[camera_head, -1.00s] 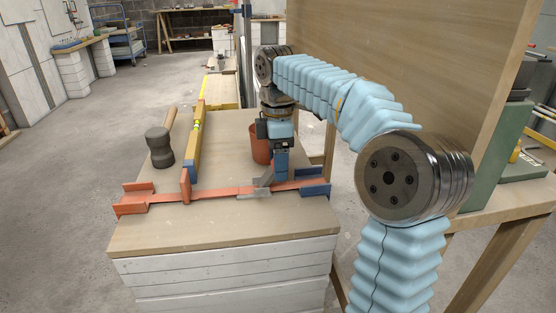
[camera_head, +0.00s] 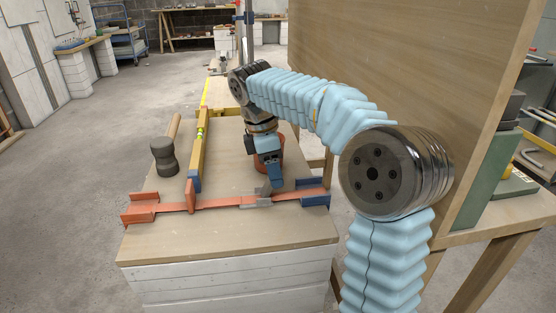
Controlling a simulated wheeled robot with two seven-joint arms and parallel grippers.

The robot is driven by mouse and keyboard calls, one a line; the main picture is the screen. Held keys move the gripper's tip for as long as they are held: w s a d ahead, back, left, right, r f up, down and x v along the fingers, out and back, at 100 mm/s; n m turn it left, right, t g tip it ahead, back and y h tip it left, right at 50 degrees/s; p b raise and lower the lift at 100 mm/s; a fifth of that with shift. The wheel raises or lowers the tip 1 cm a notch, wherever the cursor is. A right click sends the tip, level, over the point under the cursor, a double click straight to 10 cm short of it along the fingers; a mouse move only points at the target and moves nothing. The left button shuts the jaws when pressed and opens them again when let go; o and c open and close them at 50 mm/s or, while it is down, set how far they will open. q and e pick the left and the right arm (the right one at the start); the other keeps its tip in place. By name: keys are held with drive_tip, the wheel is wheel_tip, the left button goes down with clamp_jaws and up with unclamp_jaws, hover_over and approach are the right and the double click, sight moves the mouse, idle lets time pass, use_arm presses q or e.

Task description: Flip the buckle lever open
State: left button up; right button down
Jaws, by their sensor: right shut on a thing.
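A long orange strap or bar (camera_head: 220,203) lies across the front of the wooden bench top. A small grey metal buckle (camera_head: 250,206) sits on it, right of the middle. My right gripper (camera_head: 271,186) comes down from above over the buckle. It is shut on the grey buckle lever (camera_head: 263,191), which looks tilted up from the strap. The fingertips partly hide the lever, so its exact angle is hard to tell. My left gripper is not in view.
Orange end brackets (camera_head: 140,214) stand at left, blue ones (camera_head: 314,196) at right. A reddish bucket (camera_head: 290,160) stands behind my gripper. The bench front (camera_head: 220,245) is clear.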

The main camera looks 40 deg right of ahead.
drive_tip(key=a+g+h+p, duration=0.1)
drive_tip(key=p, duration=0.2)
drive_tip(key=w+a+g+h+p, duration=0.1)
drive_tip(key=h+p, duration=0.1)
drive_tip(key=p, duration=0.1)
drive_tip(key=shift+w+a+r, duration=0.1)
drive_tip(key=shift+a+r, duration=0.1)
drive_tip(key=shift+r, duration=0.2)
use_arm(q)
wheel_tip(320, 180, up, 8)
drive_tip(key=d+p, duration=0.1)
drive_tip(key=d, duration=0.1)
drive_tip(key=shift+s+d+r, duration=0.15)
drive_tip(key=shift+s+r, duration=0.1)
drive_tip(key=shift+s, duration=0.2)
use_arm(e)
drive_tip(key=shift+w+a+f+h, duration=0.1)
drive_tip(key=shift+a+f+h, duration=0.15)
drive_tip(key=shift+h, duration=0.35)
drive_tip(key=shift+f, duration=0.1)
drive_tip(key=c, duration=0.7)
unclamp_jaws()
drive_tip(key=shift+o, duration=0.9)
